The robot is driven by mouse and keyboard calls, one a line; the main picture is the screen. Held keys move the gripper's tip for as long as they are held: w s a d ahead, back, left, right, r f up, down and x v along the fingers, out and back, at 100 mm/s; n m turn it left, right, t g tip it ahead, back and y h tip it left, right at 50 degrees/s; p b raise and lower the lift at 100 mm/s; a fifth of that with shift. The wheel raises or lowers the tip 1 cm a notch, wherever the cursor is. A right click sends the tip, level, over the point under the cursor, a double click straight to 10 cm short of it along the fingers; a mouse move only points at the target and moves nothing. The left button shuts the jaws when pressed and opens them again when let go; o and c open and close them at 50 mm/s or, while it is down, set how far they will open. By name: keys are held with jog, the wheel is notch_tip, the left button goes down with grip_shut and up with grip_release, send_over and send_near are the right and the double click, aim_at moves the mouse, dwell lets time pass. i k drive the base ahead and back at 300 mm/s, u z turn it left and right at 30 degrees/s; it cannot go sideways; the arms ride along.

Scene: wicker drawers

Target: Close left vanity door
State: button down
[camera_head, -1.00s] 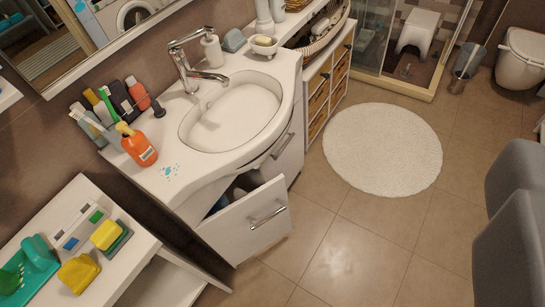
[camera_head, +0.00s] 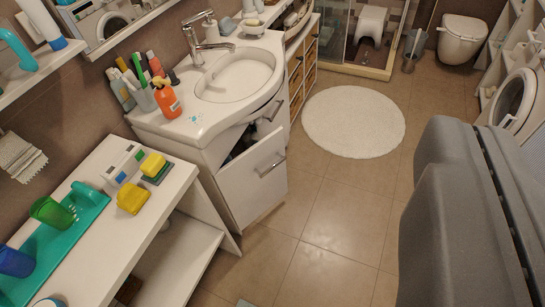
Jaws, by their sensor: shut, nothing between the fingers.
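The left vanity door (camera_head: 245,187) is a white panel with a metal bar handle (camera_head: 271,166). It stands open, swung out from the white vanity (camera_head: 203,132) under the sink, and a dark gap with items inside shows above and behind it. Another front with a handle (camera_head: 270,112) beside it, to the right, looks shut. The fingers of my gripper do not show in this view. A large grey part of my own body fills the lower right, well apart from the door.
A white shelf unit (camera_head: 101,270) with sponges and a green tray (camera_head: 72,236) stands at the left, close to the open door. A round white rug (camera_head: 353,121) lies beyond. Tiled floor (camera_head: 325,225) is clear between the door and my grey part.

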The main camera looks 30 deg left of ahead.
aim_at(251, 183)
jog(key=u, duration=0.6)
jog(key=i, duration=1.45)
jog(key=z, duration=0.65)
